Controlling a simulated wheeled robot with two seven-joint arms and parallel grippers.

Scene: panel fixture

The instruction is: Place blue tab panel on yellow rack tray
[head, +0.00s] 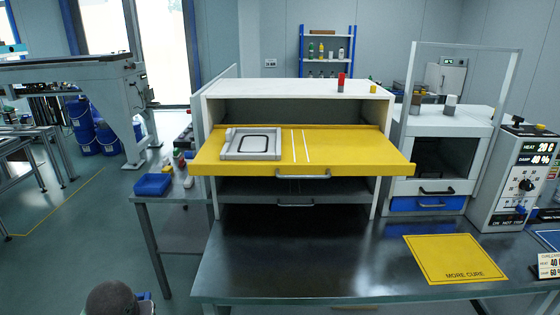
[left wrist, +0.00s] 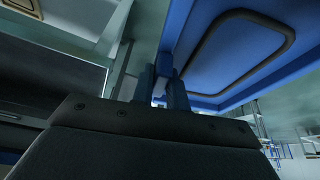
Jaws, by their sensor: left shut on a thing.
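The blue tab panel (left wrist: 235,55), with a dark rounded-rectangle seal on its face, fills the upper right of the left wrist view. My left gripper (left wrist: 162,75) is shut on its edge. In the head view only a dark rounded part of my left arm shows at the bottom left edge, with a small bit of blue beside it. The yellow rack tray (head: 360,158) is pulled out of the white rack. A light grey panel (head: 252,144) with a black seal lies on its left part; two white lines run beside it. The tray's right part is bare. My right gripper is out of view.
The white rack (head: 290,88) stands on a dark metal bench (head: 300,262). A yellow "MORE CURE" mat (head: 456,259) lies at the bench's front right. A white box with a blue drawer (head: 428,204) and a control unit (head: 522,180) stand right. A side table holds a blue bin (head: 153,185).

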